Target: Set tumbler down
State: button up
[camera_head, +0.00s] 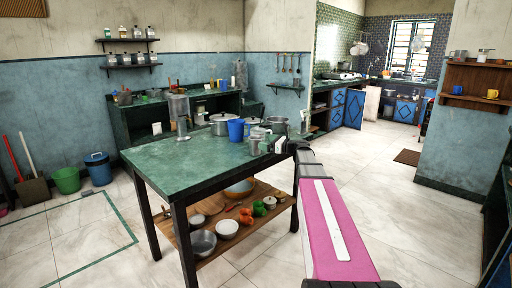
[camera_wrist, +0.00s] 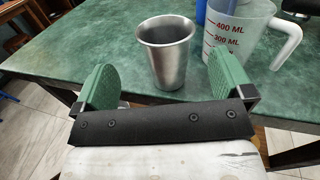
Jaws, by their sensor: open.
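The tumbler is a plain steel cup, flared at the rim (camera_wrist: 166,56), and stands upright on the green tabletop (camera_wrist: 65,45). In the head view it appears as a small grey cup (camera_head: 254,147) near the table's right end. My gripper (camera_wrist: 162,82) is open, with one green finger pad on each side of the tumbler in the wrist picture. The tumbler lies just ahead of the pads, with visible gaps on both sides. In the head view my gripper (camera_head: 272,146) is small and its fingers are hard to make out.
A clear measuring cup (camera_wrist: 238,38) with red marks stands close right of the tumbler, near the right finger. A blue cup (camera_head: 235,130), pots (camera_head: 220,124) and a tall metal container (camera_head: 180,116) stand farther along. The table's front left is clear.

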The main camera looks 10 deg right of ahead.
aim_at(256, 137)
jog(key=shift+w+d+x, duration=0.1)
jog(key=shift+w+x, duration=0.05)
jog(key=shift+x, duration=1.6)
jog(key=shift+w+d+x, duration=0.15)
jog(key=shift+x, duration=1.6)
jog(key=c, duration=1.1)
jog(key=shift+o, duration=0.2)
jog(key=shift+r, duration=0.15)
